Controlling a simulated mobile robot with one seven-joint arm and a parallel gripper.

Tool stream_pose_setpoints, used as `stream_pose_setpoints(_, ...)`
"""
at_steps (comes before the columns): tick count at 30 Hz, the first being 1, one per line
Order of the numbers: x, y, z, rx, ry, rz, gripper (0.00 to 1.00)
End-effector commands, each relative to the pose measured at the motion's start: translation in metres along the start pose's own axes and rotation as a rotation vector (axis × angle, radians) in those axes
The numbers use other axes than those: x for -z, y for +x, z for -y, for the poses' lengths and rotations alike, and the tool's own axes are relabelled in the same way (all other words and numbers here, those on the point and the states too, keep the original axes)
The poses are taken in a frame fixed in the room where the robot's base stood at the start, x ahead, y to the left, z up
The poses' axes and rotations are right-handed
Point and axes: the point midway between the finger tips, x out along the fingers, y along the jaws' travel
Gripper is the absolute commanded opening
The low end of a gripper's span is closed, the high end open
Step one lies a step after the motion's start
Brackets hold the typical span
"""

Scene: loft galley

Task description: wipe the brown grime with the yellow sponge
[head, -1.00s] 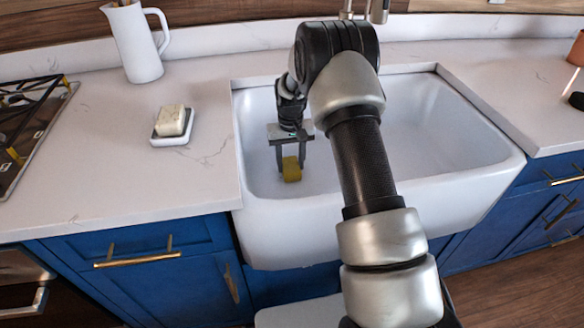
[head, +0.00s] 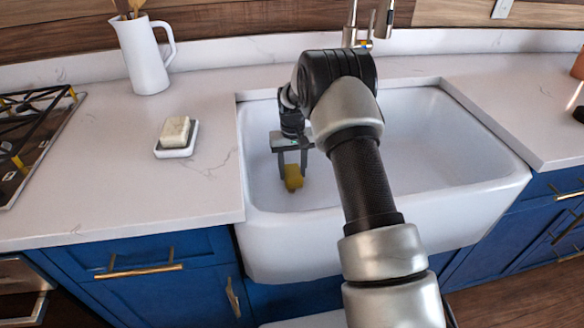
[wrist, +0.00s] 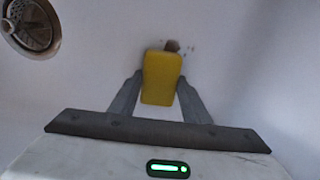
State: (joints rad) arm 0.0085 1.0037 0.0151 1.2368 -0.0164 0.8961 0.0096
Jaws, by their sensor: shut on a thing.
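The yellow sponge (head: 293,178) is between the fingers of my gripper (head: 292,172), inside the white sink. My gripper is shut on it and points down. In the wrist view the sponge (wrist: 161,78) stands between the two dark fingers of my gripper (wrist: 161,92). A brown grime patch (wrist: 172,46) shows just past the far end of the sponge, with small dark specks beside it. The sponge hides part of the patch. I cannot tell whether the sponge touches the sink floor. A little brown also shows below the sponge in the head view.
The white sink (head: 480,205) has high walls around my gripper. A drain (wrist: 32,25) lies at the upper left of the wrist view. A soap dish (head: 176,152) with soap, a white pitcher (head: 147,58) and a stove (head: 30,140) are to the left. A faucet (head: 352,38) stands behind.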

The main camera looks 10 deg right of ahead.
Motion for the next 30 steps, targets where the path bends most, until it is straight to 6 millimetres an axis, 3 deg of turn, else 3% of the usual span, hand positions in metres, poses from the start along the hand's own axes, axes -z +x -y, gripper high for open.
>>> stream_pose_setpoints(4,-0.016,0.0,0.0,0.0,0.0,0.008,0.25)
stream_pose_setpoints(30,-0.064,0.001,0.0,0.0,0.0,0.008,0.25)
